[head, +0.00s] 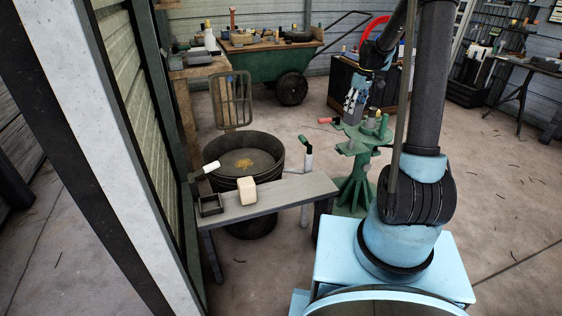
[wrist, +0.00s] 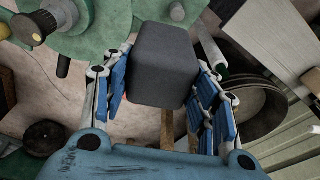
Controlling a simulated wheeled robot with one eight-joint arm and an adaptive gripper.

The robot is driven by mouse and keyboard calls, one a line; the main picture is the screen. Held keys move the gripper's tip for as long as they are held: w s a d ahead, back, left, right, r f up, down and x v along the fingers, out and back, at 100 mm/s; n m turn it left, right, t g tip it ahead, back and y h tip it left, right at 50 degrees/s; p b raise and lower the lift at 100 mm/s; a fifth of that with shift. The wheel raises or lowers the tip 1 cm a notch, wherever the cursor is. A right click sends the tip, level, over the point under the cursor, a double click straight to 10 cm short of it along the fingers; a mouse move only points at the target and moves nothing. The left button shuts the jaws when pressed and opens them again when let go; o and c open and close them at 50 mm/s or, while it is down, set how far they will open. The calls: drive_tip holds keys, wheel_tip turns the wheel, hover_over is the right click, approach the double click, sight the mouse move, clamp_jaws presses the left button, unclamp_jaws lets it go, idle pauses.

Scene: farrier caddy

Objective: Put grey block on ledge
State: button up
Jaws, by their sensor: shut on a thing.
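The dark grey block (wrist: 160,68) is held between the blue-padded fingers of my gripper (wrist: 163,88) in the wrist view. In the head view my gripper (head: 353,100) hangs above the green stand, with the block (head: 352,117) below its fingers and partly hidden. The ledge (head: 285,194) is a narrow grey plank on legs, left of and nearer than my gripper. I take the pale plank (wrist: 275,42) at the upper right of the wrist view for the same ledge. My gripper is apart from it.
A cream block (head: 246,191) and a small black open tray (head: 210,205) stand on the ledge's left part; its right part is clear. A black tub (head: 270,152) is behind it. The green stand (head: 357,150) with tools is below my gripper.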

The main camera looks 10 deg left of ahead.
drive_tip(key=s+a+f+n+g, duration=0.1)
drive_tip(key=s+a+f+n, duration=0.2)
drive_tip(key=s+a+n, duration=0.4)
drive_tip(key=s+a+f+n+g, duration=0.1)
drive_tip(key=s+a+f+n, duration=0.4)
drive_tip(key=a, duration=0.5)
drive_tip(key=s+a+f+n+h, duration=0.1)
drive_tip(key=s+a+f+n, duration=0.1)
drive_tip(key=s+a+n, duration=0.3)
drive_tip(key=s+a+f+n+g, duration=0.1)
drive_tip(key=s+a+n, duration=0.4)
drive_tip(key=s+n, duration=0.6)
drive_tip(key=s+f, duration=0.1)
drive_tip(key=s, duration=0.2)
drive_tip(key=shift+a+f+h, duration=0.15)
drive_tip(key=shift+f+h, duration=0.1)
drive_tip(key=shift+h, duration=0.15)
drive_tip(key=shift+w, duration=0.1)
wheel_tip(320, 180, down, 6)
drive_tip(key=shift+f, duration=0.45)
